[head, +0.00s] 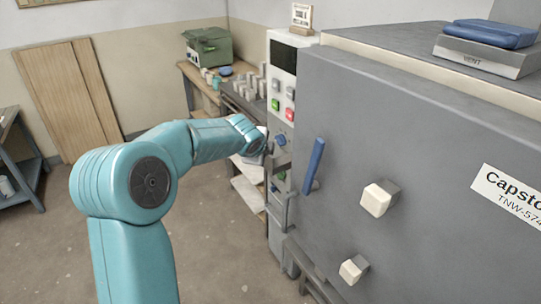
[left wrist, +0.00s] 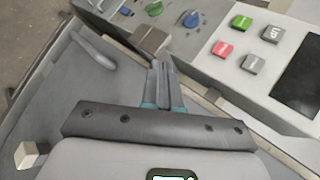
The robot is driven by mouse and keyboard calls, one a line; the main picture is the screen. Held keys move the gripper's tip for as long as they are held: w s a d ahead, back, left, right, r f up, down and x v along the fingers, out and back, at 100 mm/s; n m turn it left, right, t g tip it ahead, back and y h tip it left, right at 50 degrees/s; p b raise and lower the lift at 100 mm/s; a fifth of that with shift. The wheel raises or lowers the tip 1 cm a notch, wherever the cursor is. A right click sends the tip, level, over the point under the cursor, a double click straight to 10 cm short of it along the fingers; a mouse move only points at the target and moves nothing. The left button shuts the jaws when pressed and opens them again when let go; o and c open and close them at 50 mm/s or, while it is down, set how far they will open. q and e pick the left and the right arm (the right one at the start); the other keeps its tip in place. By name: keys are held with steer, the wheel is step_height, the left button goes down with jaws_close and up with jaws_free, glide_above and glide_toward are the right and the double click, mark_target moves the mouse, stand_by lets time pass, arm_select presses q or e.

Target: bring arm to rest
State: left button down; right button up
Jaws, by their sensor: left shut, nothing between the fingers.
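My left arm (head: 150,180) is teal and reaches in from the left in the head view. Its gripper (head: 268,150) is at the front of the kiln's control panel, small and partly hidden by the wrist. In the left wrist view my left gripper (left wrist: 160,68) is shut and empty, its fingertips close to the lower edge of the control panel (left wrist: 205,55). I cannot tell whether they touch it. My right arm and gripper are not in view.
A grey kiln (head: 400,130) with a blue lever (head: 314,165) and white blocks (head: 378,199) fills the right. The panel has a blue knob (left wrist: 191,18), a green button (left wrist: 241,22) and a red button (left wrist: 222,48). A bench (head: 200,85) stands behind. Floor (head: 225,255) left of the kiln is clear.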

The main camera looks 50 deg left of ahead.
arm_select(q)
steer(key=s+d+f+n+g+h, duration=0.3)
steer(key=d+f+n+h, duration=0.25)
steer(key=d+f, duration=1.65)
steer(key=s+d+f+n+g+h, duration=0.1)
steer(key=s+d+f+n+g, duration=0.1)
steer(key=s+d+f+n, duration=0.2)
steer(key=s+d+f+n+g+h, duration=0.2)
steer(key=s+d+f+n, duration=0.2)
steer(key=s+d+f, duration=0.5)
steer(key=s+d, duration=0.4)
steer(key=s, duration=0.4)
steer(key=shift+d+f+g, duration=0.3)
steer(key=shift+f, duration=0.05)
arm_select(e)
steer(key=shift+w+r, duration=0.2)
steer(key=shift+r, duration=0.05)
arm_select(q)
steer(key=shift+h, duration=0.25)
